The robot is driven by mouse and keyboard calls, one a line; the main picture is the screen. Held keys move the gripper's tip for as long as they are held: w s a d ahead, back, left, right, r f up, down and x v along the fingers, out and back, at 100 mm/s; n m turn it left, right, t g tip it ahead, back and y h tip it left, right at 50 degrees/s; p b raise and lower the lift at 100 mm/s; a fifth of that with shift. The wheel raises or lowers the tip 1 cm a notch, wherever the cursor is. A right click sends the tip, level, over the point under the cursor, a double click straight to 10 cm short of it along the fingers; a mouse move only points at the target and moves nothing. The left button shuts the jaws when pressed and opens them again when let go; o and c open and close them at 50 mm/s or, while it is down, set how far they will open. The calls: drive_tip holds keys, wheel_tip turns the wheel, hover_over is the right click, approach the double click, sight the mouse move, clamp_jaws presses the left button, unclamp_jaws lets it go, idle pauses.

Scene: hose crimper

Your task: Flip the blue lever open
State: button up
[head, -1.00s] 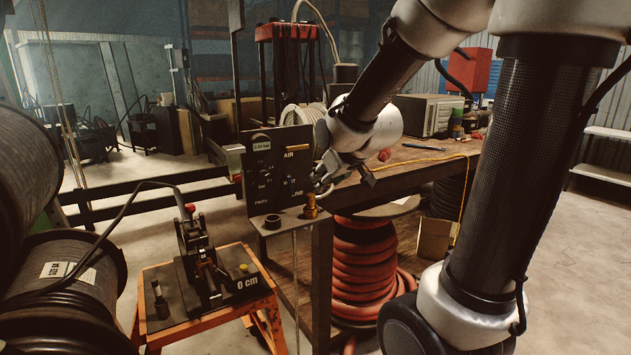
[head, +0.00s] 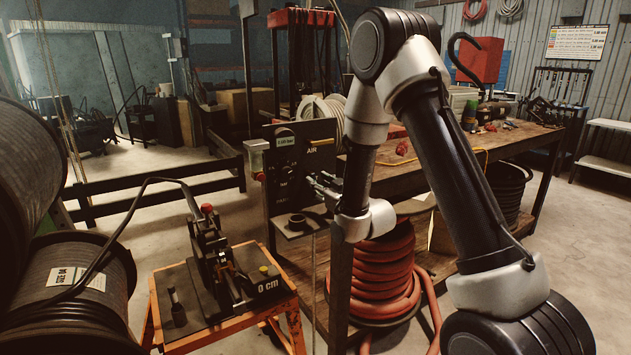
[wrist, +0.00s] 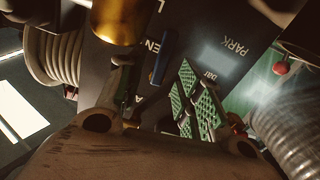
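The dark control panel (head: 268,190) stands upright at the corner of the workbench, with "AIR" lettering, a gauge at its top and knobs. In the wrist view the panel face (wrist: 205,45) shows upside-down lettering including "PARK". The blue lever (wrist: 160,58) is a short slanted bar in front of it. My gripper (head: 326,186) is close to the panel's right side. In the wrist view my gripper (wrist: 155,85) is open, with green textured pads on the right finger. The lever appears between and just beyond the fingertips; I cannot tell if they touch. The head view does not show the lever clearly.
A brass-coloured cylinder (wrist: 118,18) is close to the left finger. A small shelf with a dark ring (head: 297,222) juts below the panel. An orange stand (head: 190,335) with a black tool is at front left. Red hose (head: 375,285) is coiled under the bench.

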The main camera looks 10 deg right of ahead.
drive_tip(key=shift+x, duration=1.95)
drive_tip(key=shift+c, duration=0.2)
clamp_jaws()
drive_tip(key=shift+a+m, duration=0.15)
drive_tip(key=shift+m, duration=0.65)
drive_tip(key=shift+o, duration=0.2)
unclamp_jaws()
